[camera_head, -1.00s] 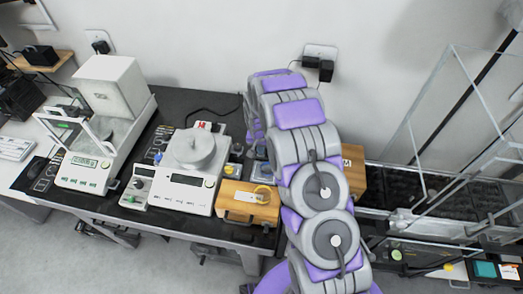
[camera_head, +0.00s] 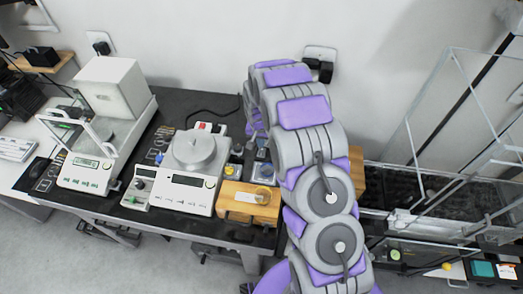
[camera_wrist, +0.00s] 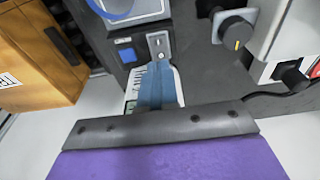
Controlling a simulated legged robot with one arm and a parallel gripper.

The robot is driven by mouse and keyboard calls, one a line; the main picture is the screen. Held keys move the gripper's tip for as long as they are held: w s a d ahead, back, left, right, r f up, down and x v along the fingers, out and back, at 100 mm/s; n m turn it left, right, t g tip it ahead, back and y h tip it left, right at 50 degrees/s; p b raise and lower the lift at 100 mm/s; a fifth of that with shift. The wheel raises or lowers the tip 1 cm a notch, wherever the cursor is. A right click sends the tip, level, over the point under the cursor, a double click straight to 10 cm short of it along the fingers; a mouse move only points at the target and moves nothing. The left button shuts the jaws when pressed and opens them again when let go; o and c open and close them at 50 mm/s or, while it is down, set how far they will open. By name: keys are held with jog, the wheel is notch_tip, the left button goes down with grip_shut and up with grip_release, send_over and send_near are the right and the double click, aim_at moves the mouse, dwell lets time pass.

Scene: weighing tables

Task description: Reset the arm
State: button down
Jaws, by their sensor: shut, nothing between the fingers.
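My arm, grey and purple, rises in front of the right end of the black table (camera_head: 195,103) in the head view and bends over at the top. My gripper is hidden behind the arm links there. In the wrist view the dark bar and purple body of my gripper (camera_wrist: 165,126) fill the bottom edge. It is shut, and I see nothing held. Beyond it is a small panel with a blue button (camera_wrist: 127,55), beside a wooden box (camera_wrist: 45,55) at the left.
A balance with a round pan (camera_head: 194,150) and a glass-walled balance (camera_head: 112,88) stand on the table, left of my arm. A wooden box (camera_head: 248,203) sits close to the arm. A clear-walled frame (camera_head: 440,110) stands at right. Wall sockets (camera_head: 320,55) are behind.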

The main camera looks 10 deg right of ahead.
jog(key=shift+r, duration=0.85)
